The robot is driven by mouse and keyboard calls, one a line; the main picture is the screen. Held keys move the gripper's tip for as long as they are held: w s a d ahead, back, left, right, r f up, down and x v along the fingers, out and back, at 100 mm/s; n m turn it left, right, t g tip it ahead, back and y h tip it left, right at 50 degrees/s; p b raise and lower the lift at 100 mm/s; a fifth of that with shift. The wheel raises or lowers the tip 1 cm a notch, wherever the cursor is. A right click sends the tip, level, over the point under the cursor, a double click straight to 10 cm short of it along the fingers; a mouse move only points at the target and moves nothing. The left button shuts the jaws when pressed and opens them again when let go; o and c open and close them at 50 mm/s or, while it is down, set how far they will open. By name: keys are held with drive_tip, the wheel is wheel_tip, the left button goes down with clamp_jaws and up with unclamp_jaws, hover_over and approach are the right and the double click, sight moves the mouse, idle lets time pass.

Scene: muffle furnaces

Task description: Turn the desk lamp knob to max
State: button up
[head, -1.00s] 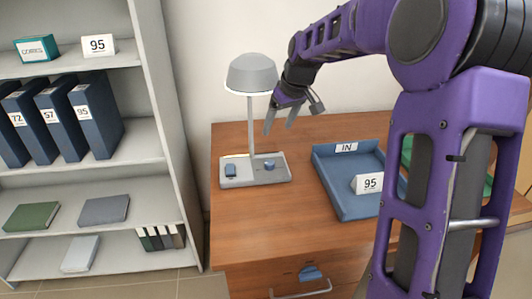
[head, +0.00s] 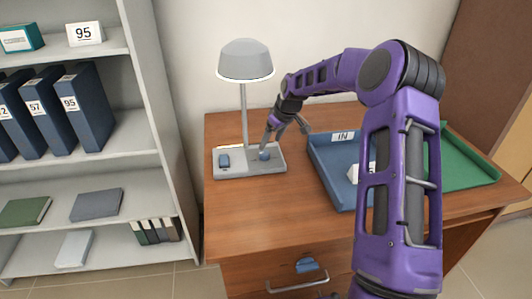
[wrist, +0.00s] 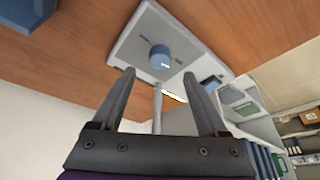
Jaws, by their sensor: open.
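The grey desk lamp (head: 245,60) stands at the back left of the wooden desk. Its base (head: 236,172) carries a round blue knob (head: 265,155) on the right and a blue switch (head: 224,161) on the left. My gripper (head: 270,146) is just above the knob in the head view. In the wrist view the knob (wrist: 160,57) lies beyond and between the open, empty fingers (wrist: 162,78), with a pale mark on its face. I cannot tell whether a finger touches it. The switch also shows in the wrist view (wrist: 211,83).
A blue tray (head: 330,185) marked IN sits right of the lamp, partly behind my arm. A green tray (head: 465,175) is further right. A shelf with binders (head: 85,110) stands left. The desk's front left is clear.

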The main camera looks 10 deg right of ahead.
sight(265, 153)
drive_tip(key=x, duration=0.6)
drive_tip(key=shift+w+a+f+b, duration=0.15)
drive_tip(key=shift+f+b, duration=0.1)
drive_tip(key=shift+b, duration=0.05)
clamp_jaws()
